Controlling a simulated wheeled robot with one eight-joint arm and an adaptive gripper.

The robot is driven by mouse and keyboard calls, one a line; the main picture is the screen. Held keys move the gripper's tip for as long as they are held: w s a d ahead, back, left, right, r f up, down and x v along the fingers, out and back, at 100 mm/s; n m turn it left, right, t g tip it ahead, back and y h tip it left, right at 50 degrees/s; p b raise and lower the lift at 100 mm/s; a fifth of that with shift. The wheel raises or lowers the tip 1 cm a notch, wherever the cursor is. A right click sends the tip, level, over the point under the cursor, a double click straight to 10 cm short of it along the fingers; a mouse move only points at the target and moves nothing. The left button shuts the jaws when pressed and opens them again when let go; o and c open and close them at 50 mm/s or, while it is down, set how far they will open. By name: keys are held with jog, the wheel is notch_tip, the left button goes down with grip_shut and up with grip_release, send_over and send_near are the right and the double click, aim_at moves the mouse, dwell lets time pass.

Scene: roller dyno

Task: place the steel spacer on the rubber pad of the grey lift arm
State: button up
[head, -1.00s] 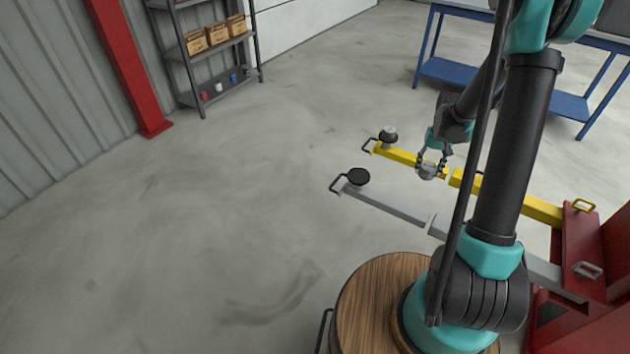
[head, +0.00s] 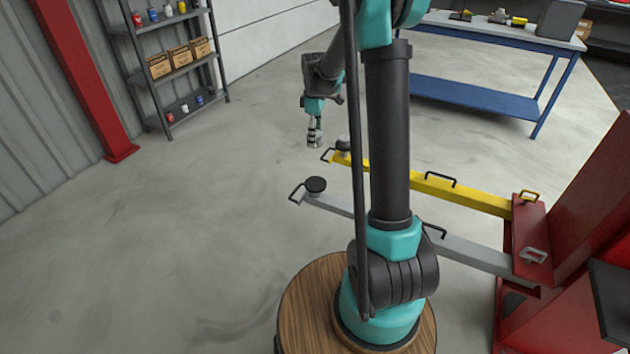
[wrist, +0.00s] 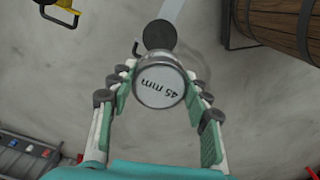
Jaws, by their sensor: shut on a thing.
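In the head view my gripper (head: 314,128) points down and holds the spacer (head: 314,142) in the air, beyond the lift arms' free ends. The grey lift arm (head: 470,252) carries a round black rubber pad (head: 316,185) at its free end, and the pad top is bare.
The yellow lift arm (head: 465,194) lies behind the grey one, with a grey piece (head: 343,144) on its end. The red lift post (head: 575,200) stands at right. A blue workbench (head: 480,100) and a shelf (head: 170,70) stand behind. The left floor is clear.

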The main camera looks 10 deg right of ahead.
aim_at(316, 183)
notch_tip(316, 183, down, 19)
jog(key=shift+d+r, duration=0.1)
jog(key=shift+r, duration=0.1)
dwell(0.3)
jog(key=o, duration=1.4)
jog(key=shift+f, duration=0.15)
notch_tip(316, 183, up, 12)
jog(key=s+d+r+m+t, duration=0.1)
jog(key=s+r+m, duration=0.2)
jog(key=s+r, duration=0.25)
jog(key=s+d+m+t, duration=0.1)
jog(key=s+m, duration=0.2)
jog(key=s, duration=0.5)
jog(key=s+d+m+t, duration=0.1)
jog(key=s+m, duration=0.3)
jog(key=s, duration=0.4)
jog(key=s+d+m+t, duration=0.1)
jog(key=s+m, duration=0.2)
jog(key=s, duration=0.6)
jog(key=shift+f, duration=0.15)
